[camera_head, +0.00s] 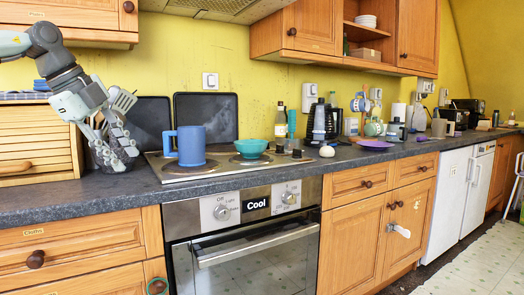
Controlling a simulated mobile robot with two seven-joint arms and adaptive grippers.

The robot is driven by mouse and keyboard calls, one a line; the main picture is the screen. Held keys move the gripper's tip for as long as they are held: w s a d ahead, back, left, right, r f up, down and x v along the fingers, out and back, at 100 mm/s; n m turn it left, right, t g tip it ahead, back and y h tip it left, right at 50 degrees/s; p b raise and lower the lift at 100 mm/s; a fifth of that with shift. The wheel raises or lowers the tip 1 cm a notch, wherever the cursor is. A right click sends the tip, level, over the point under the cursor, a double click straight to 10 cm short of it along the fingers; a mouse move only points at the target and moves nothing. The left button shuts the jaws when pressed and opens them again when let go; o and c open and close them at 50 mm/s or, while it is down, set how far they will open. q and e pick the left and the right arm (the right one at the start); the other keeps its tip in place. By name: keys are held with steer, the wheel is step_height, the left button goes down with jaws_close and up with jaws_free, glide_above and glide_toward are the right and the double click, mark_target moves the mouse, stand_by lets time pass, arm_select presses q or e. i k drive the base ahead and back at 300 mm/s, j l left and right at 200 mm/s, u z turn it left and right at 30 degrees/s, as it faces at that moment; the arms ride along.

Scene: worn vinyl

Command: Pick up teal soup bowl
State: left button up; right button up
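The teal soup bowl (252,149) sits upright on the stove's hob, right of the blue jug-like mug (191,146). Nothing is touching the bowl. My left gripper (126,159) hangs low over the counter at the left, fingers pointing down, well to the left of the bowl and the mug. Its fingers look apart, with no object clearly held. It overlaps a dark utensil holder, which it partly hides. My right gripper is not in view.
The blue mug stands between my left gripper and the bowl. A wooden bread box (36,143) is at the left. A teal-topped bottle (291,128) and a black kettle-like appliance (321,122) stand right of the bowl. A purple plate (376,145) lies farther right. Wall cabinets hang above.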

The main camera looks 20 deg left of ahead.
mark_target(248, 148)
steer(key=i+l, duration=0.1)
steer(key=i, duration=0.65)
steer(key=i+l, duration=0.1)
steer(key=i, duration=0.65)
